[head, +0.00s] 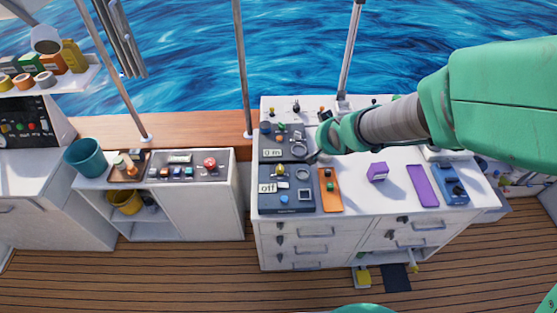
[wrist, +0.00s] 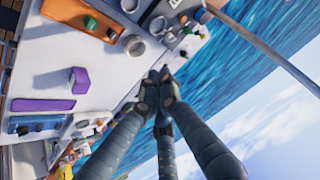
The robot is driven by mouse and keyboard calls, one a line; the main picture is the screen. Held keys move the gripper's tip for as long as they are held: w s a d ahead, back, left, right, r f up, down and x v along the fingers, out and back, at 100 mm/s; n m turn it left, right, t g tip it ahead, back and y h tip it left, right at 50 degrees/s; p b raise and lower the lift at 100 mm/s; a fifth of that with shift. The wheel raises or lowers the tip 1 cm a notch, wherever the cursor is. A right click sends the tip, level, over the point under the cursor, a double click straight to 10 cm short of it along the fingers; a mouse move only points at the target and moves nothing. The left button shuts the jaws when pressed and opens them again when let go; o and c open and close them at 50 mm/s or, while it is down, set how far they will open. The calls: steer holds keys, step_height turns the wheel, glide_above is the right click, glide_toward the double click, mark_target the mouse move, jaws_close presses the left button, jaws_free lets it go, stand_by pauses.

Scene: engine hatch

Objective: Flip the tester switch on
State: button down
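A dark panel with a white "off" label (head: 287,190) lies at the front left of the white workbench in the head view. It carries a yellow knob, a blue button and a light square frame; which part is the switch is too small to tell. Behind it is a second dark panel labelled "0 m" (head: 272,153). My gripper (head: 313,158) is above the bench, near the right edges of these panels. In the wrist view my gripper (wrist: 160,74) has its fingertips together with nothing visible between them.
An orange panel (head: 330,201), purple block (head: 377,172), purple strip (head: 423,186) and blue device (head: 450,184) lie to the right on the white workbench (head: 350,203). Rails rise behind it. A lower cabinet with a control panel (head: 188,171) and teal bucket (head: 85,158) stands left.

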steer(key=w+a+f+y+p, duration=0.1)
steer(key=w+a+f+p, duration=0.35)
steer(key=f, duration=0.35)
steer(key=y+p, duration=0.3)
glide_above(281, 186)
steer(key=d, duration=0.2)
step_height(281, 186, down, 8)
steer(key=shift+a+f+t, duration=0.1)
steer(key=shift+a+t, duration=0.1)
steer(key=shift+t, duration=0.1)
steer(key=shift+f, duration=0.1)
steer(key=shift+a+f+b, duration=0.25)
steer(key=shift+f+b, duration=0.7)
steer(key=shift+f, duration=0.45)
steer(key=shift+a+f+b, duration=0.2)
steer(key=shift+f+b, duration=0.7)
steer(key=shift+f, duration=0.55)
steer(key=shift+a+f+b, duration=0.25)
steer(key=shift+f+b, duration=0.7)
steer(key=shift+f, duration=0.45)
steer(key=shift+f+b, duration=0.7)
steer(key=shift+r, duration=0.2)
steer(key=shift+r+p, duration=0.4)
steer(key=shift+r, duration=0.15)
